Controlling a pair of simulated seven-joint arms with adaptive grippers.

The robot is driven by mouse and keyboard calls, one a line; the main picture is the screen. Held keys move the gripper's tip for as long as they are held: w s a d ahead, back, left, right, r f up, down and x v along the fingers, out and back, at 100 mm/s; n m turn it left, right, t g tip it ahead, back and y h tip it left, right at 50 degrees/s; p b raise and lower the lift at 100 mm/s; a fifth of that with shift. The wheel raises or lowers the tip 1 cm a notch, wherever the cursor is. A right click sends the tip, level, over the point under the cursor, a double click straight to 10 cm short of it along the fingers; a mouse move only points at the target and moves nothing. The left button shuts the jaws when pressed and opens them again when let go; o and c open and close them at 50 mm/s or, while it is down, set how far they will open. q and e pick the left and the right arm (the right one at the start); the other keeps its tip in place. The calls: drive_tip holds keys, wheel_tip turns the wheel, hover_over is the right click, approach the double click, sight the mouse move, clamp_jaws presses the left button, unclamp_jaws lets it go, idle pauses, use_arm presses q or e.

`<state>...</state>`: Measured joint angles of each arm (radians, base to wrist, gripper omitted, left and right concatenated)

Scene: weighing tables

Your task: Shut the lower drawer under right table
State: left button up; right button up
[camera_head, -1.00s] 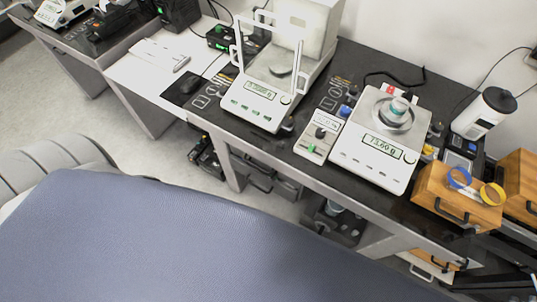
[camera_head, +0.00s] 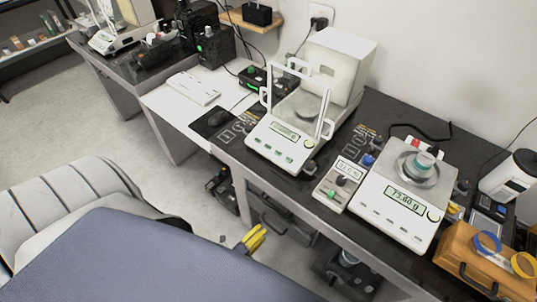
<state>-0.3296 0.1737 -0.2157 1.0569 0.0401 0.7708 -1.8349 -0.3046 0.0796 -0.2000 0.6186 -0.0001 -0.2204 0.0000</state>
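The right table (camera_head: 245,158) has a dark top with balances on it. Below its front edge are dark drawer-like fronts with handles (camera_head: 285,222), partly hidden by the table edge and in shadow. I cannot tell which of them is the lower drawer or how far it stands out. My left gripper (camera_head: 254,239) shows as yellow fingertips at the bottom middle, in front of the table's underside in the picture. The fingers lie close together, and I cannot tell whether they are open. I see nothing held in them. My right gripper is not in view.
A balance with an open glass shield (camera_head: 272,146) and a second balance (camera_head: 395,208) stand on the table. A wooden drawer box (camera_head: 470,262) with tape rolls is at the right. A blue-grey surface (camera_head: 130,262) fills the lower left. Floor shows left of the table.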

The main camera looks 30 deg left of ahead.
sight(268, 225)
use_arm(q)
drive_tip(key=shift+x, duration=2.75)
drive_tip(key=shift+o, duration=0.3)
clamp_jaws()
